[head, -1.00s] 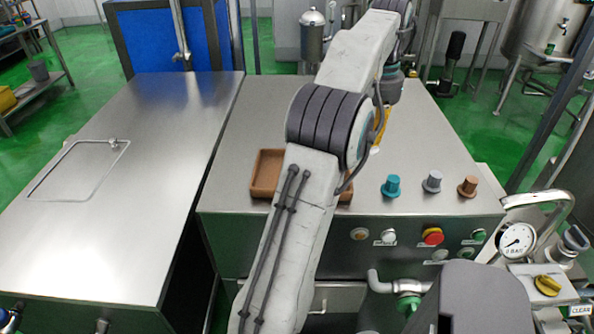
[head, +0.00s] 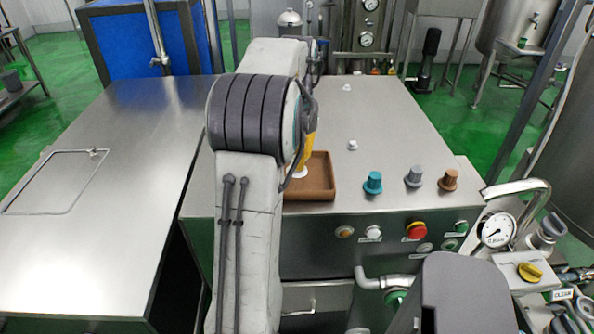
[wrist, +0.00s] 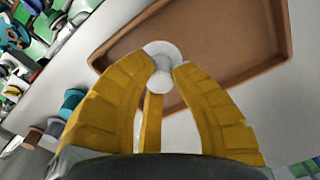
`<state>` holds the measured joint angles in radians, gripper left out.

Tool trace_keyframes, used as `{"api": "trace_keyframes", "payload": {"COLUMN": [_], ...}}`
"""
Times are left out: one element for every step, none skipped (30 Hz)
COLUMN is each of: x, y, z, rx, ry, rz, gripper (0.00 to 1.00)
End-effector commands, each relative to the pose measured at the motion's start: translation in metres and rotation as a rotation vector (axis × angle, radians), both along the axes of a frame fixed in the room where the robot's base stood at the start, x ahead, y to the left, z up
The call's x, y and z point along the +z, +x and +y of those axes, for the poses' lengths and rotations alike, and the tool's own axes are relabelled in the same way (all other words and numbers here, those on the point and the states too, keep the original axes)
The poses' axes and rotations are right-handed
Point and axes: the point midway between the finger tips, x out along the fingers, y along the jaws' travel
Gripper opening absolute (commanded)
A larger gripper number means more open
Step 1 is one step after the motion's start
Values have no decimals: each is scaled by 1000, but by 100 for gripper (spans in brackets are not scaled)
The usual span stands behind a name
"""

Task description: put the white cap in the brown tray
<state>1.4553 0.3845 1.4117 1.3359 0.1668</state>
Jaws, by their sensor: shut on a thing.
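My gripper (wrist: 160,72) has yellow fingers closed around a white cap (wrist: 159,50), with its round flange showing beyond the fingertips in the wrist view. The brown tray (head: 319,195) is a shallow rectangular tray on the steel cabinet top. It also fills the upper part of the wrist view (wrist: 268,66). In the head view, the yellow fingers (head: 303,160) point down at the tray, with a bit of white at their tips. The cap overlaps the tray's near edge in the wrist view; I cannot tell its height above the tray. My arm hides the tray's left part.
Two other small white pieces stand on the cabinet top, a nearer one (head: 352,145) and a farther one (head: 347,87). A teal knob (head: 373,183), a grey knob (head: 414,177) and a brown knob (head: 448,180) stand right of the tray. The middle right top is clear.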

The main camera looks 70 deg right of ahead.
Motion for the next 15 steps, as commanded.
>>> {"api": "trace_keyframes", "payload": {"x": [-3,-6,-10,-14,-18,-23,-26,-29,-33,-35,-37,-38,-39,-40,-40], "y": [0,0,0,0,0,0,0,0,0,0,0,0,0,0,0], "z": [0,0,1,1,1,1,1,1,1,0,0,1,0,0,0], "rx": [0,0,0,0,0,0,0,0,0,0,0,1,1,1,1], "ry": [2,2,3,4,3,4,3,3,3,2,2,2,2,1,1], "rz": [0,0,0,1,1,1,0,1,0,0,0,0,0,0,0], "gripper": [0,0,0,0,0,0,0,0,0,0,0,0,0,0,0]}}
